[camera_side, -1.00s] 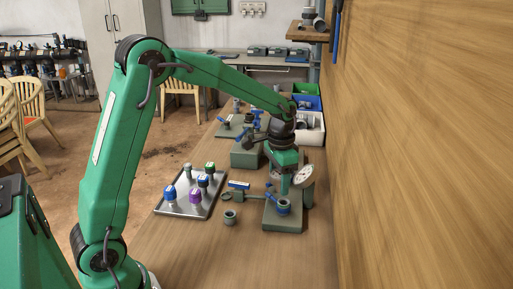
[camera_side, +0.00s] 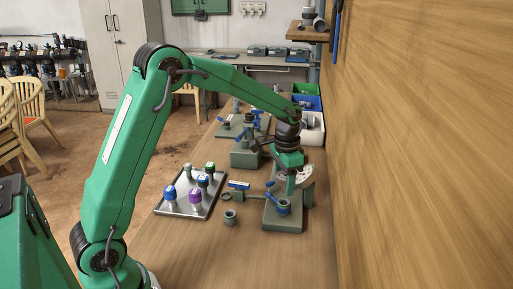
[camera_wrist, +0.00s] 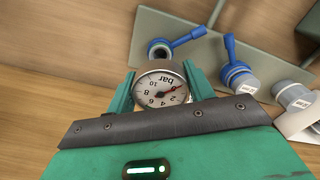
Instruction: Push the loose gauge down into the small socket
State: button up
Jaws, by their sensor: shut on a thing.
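My gripper (camera_wrist: 160,90) is shut on the round gauge (camera_wrist: 161,90), whose white dial marked "bar" faces the wrist camera between the two green fingers. In the side view my gripper (camera_side: 291,186) is above the rear part of a green base plate (camera_side: 282,222), and the gauge (camera_side: 307,175) shows partly behind it. A blue-handled fitting with a round opening (camera_side: 283,207) stands on that plate, in front of the gripper. In the wrist view a blue-handled fitting with an opening (camera_wrist: 158,48) is just beyond the gauge. The gauge's lower end is hidden, and I cannot tell which opening is the small socket.
A metal tray (camera_side: 163,208) with several colored-cap parts is on the left. A loose green ring-like fitting (camera_side: 230,217) stands on the bench. More blue-handled fittings and bins (camera_side: 312,130) are farther back. The wooden wall (camera_side: 420,140) is close on the right. The front bench is clear.

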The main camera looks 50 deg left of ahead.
aim_at(284, 191)
jog(key=shift+f, duration=0.85)
jog(key=shift+f, duration=2.4)
dwell(3.7)
jog(key=o, duration=1.4)
jog(key=shift+c, duration=0.2)
